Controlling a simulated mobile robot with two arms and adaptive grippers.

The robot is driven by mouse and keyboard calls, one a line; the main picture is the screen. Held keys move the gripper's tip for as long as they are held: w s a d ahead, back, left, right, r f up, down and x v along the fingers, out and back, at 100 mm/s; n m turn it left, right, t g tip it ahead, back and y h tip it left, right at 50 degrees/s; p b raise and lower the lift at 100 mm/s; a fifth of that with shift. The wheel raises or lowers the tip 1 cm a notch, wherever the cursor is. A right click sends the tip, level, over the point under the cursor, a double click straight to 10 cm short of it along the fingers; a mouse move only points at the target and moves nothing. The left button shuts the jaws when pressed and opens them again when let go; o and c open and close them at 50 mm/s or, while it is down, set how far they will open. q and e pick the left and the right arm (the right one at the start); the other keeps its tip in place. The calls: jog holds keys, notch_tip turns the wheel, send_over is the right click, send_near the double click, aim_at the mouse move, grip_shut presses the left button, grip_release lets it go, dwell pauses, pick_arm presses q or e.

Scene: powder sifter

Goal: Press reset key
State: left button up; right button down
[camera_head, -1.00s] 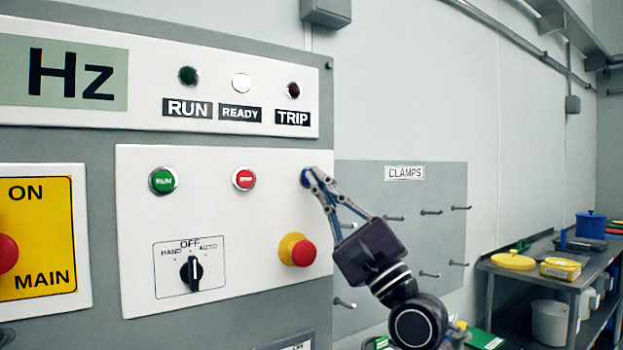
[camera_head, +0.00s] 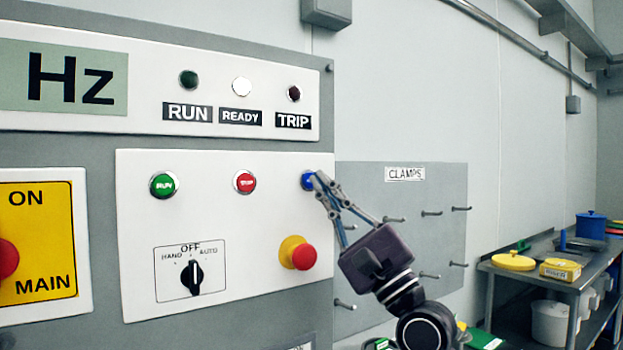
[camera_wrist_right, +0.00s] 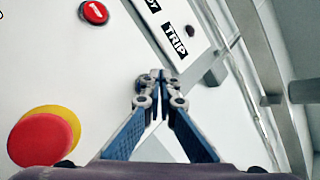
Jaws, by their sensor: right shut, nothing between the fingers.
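The blue reset key (camera_head: 307,180) is a round button at the upper right of the white control plate (camera_head: 140,290). My right gripper (camera_head: 317,180) is shut and empty, with its fingertips right at the key's right side. Whether the tips touch the key cannot be told. In the right wrist view the closed fingertips (camera_wrist_right: 157,84) point at the panel, and the blue key is hidden behind them. My left gripper is not in view.
A red mushroom button on a yellow base (camera_head: 298,253) sits below the key, close to my right fingers. A green RUN button (camera_head: 163,184), a red stop button (camera_head: 244,181) and a black selector (camera_head: 192,277) share the plate. Pegs of the clamps board (camera_head: 400,240) stick out behind my gripper.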

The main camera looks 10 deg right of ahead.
jog(key=shift+s, duration=0.15)
jog(key=s, duration=0.1)
jog(key=s+d+p, duration=0.1)
jog(key=s, duration=0.1)
jog(key=s+p, duration=0.1)
jog(key=shift+s+d, duration=0.25)
jog(key=shift+d, duration=0.15)
dwell(0.6)
